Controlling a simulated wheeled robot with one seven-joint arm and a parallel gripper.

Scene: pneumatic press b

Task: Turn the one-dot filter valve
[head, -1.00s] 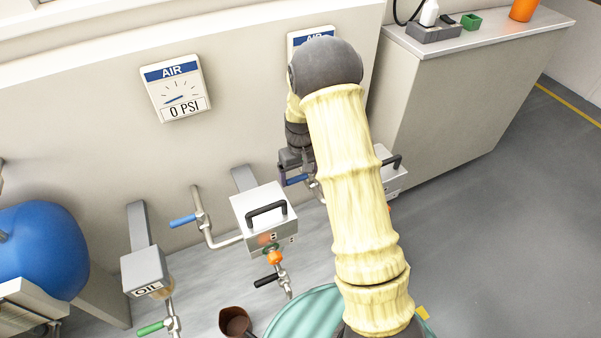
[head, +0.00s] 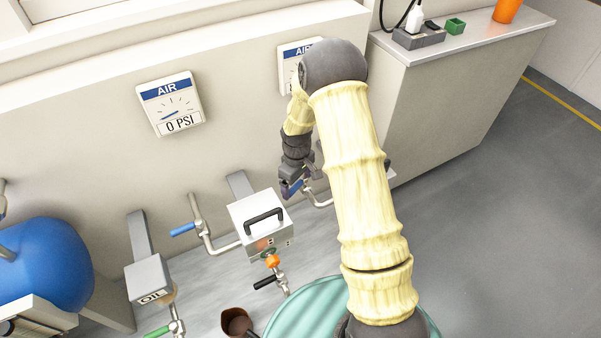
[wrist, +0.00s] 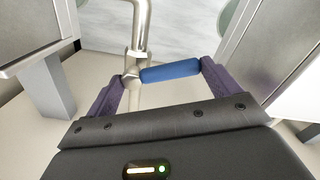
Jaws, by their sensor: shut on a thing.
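A blue valve handle (wrist: 170,71) sits on a metal pipe (wrist: 141,25) in the wrist view. My gripper (wrist: 162,84) is shut on this blue handle, with one purple finger near each end of it. In the head view, my gripper (head: 291,183) is at the same handle (head: 295,188), below the right gauge, and my arm covers part of it. The grey filter box right of this pipe is almost fully hidden behind my arm, so its dots cannot be read. Another grey filter box (head: 258,215) with a black carry handle stands to the left, with dark marks on its front.
A second blue valve handle (head: 183,230) is left of the middle box. An air gauge (head: 170,103) reads 0 PSI. An oil box (head: 148,278), a blue tank (head: 45,262) and a teal round drum (head: 305,310) stand around. A counter (head: 455,50) is at right, with open floor beyond.

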